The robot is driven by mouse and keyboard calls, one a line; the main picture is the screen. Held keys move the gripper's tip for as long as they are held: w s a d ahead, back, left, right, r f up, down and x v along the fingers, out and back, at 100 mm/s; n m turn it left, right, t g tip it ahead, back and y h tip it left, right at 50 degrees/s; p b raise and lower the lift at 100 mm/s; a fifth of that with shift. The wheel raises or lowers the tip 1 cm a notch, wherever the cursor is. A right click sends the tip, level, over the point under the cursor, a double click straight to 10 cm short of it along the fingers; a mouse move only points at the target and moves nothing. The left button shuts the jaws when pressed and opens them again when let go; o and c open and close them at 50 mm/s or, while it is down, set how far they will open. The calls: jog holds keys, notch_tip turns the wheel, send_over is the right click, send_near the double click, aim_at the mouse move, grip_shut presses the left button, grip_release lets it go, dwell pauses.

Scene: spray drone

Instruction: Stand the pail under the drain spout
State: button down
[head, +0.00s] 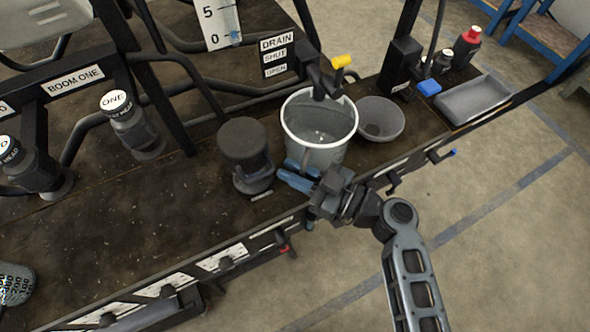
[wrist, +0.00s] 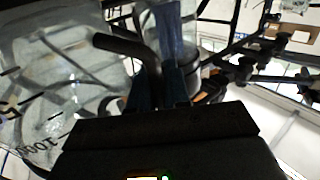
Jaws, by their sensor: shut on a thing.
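The pail (head: 316,155), pale grey with a white rim, stands upright near the bench's front edge in the head view. The dark drain spout (head: 323,84) with a yellow lever (head: 342,61) overlaps the back of its mouth. My gripper (head: 298,174) reaches in from the right, its blue fingers low against the pail's front left. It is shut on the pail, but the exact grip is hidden. The wrist view shows the blue fingers close together and a translucent graduated wall (wrist: 45,75) at left. Whether the pail's base touches the deck is unclear.
A dark canister (head: 244,150) stands just left of my fingers. A grey tray (head: 473,100), a blue block (head: 429,87) and bottles (head: 467,46) are farther right.

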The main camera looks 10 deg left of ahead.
jog(key=shift+f+b, duration=0.3)
jog(key=shift+f, duration=0.2)
jog(key=c, duration=1.1)
grip_release()
jog(key=shift+r, duration=0.1)
jog(key=shift+r, duration=0.1)
jog(key=shift+r+p, duration=0.15)
jog(key=shift+p, duration=0.35)
jog(key=b+v, duration=0.2)
jog(key=v, duration=1)
